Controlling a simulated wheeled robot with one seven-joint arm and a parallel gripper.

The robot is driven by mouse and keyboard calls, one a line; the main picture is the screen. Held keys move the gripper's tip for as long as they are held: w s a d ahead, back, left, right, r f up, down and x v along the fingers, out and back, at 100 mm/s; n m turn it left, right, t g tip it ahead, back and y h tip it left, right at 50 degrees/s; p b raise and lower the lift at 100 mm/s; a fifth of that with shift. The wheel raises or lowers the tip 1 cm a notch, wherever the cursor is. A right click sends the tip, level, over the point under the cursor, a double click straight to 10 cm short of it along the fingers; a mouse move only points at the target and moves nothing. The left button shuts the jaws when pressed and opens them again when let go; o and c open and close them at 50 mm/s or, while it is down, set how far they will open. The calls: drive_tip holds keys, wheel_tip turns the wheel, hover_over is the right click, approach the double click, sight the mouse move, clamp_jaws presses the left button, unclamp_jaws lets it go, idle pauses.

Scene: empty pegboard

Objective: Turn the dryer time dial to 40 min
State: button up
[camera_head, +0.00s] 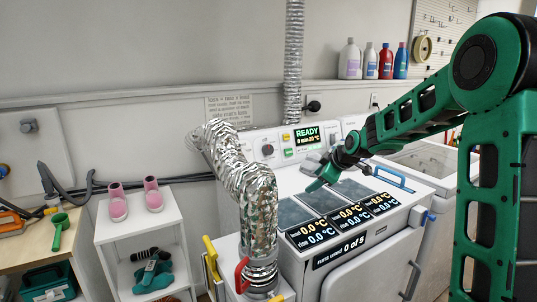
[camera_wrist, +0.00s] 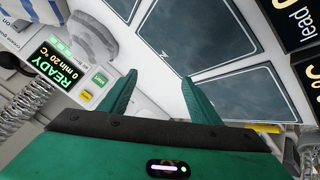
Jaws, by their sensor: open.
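The white dryer (camera_head: 262,172) has a control panel with a lit display (camera_head: 307,134) reading READY, 0 min 20 °C. The display also shows, rotated, in the wrist view (camera_wrist: 55,68). A dark round knob (camera_head: 267,150) sits left of the display; its scale is too small to read, so I cannot tell whether it is the time dial.
A silver foil duct (camera_head: 248,190) rises left of the panel. Dark panels (camera_head: 293,211) with readouts lie on the top, one reading runs used 0 of 5. Bottles (camera_head: 371,62) line the back ledge. A shelf (camera_head: 138,237) stands left.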

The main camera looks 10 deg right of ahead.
drive_tip(key=w+a+r+n+t+y, duration=0.1)
drive_tip(key=w+a+n+t, duration=0.1)
drive_tip(key=w, duration=0.4)
drive_tip(key=w+a+r+n+t+y, duration=0.1)
drive_tip(key=w+a+n+y, duration=0.15)
drive_tip(key=w, duration=0.35)
drive_tip(key=t, duration=0.2)
approach(269, 150)
drive_tip(key=shift+n+y, duration=0.35)
drive_tip(key=x, duration=0.8)
drive_tip(key=shift+w+f, duration=0.15)
drive_tip(key=shift+w, duration=0.15)
